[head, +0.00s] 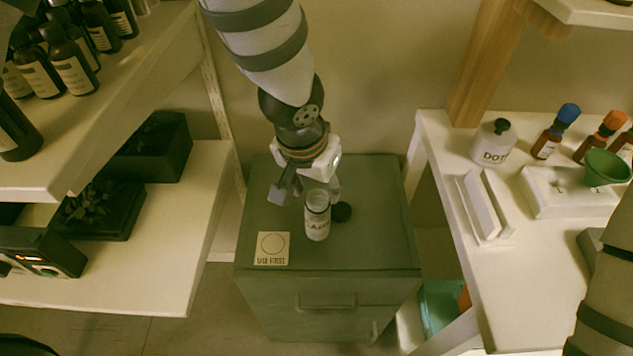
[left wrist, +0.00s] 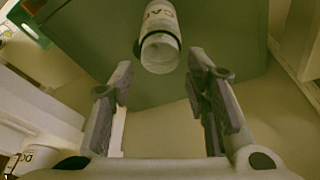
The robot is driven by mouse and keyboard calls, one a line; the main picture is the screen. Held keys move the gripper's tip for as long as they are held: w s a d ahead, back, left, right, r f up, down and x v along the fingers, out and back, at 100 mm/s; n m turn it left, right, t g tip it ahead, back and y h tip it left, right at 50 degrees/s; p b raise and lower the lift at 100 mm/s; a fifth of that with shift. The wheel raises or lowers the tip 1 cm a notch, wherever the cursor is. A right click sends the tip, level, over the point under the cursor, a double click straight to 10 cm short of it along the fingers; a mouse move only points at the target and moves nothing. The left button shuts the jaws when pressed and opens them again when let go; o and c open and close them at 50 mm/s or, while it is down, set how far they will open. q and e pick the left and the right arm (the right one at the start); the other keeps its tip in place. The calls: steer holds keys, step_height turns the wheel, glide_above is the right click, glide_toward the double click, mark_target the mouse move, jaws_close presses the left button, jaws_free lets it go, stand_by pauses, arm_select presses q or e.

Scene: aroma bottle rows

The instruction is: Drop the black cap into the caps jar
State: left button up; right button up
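The caps jar (head: 317,222), a small clear jar with a white label, stands upright on the green cabinet top. Its open mouth faces my left gripper in the left wrist view (left wrist: 160,52). A flat, dark round piece (head: 342,212) lies on the cabinet just right of the jar; I cannot tell whether it is the black cap or the jar's lid. My left gripper (head: 306,192) is just above and behind the jar, fingers spread, with nothing visible between them; it also shows open in the left wrist view (left wrist: 160,78). My right gripper is out of view.
A card with a circle (head: 272,248) lies at the cabinet's front left. The right table holds a white bottle with a black top (head: 494,143), blue-capped (head: 556,132) and orange-capped (head: 600,137) bottles, and a green funnel-like cup (head: 606,168). Shelves (head: 150,240) flank the left.

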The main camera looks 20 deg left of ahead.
arm_select(q)
steer(key=shift+r, duration=0.1)
stand_by(0.4)
step_height(320, 180, up, 7)
stand_by(0.3)
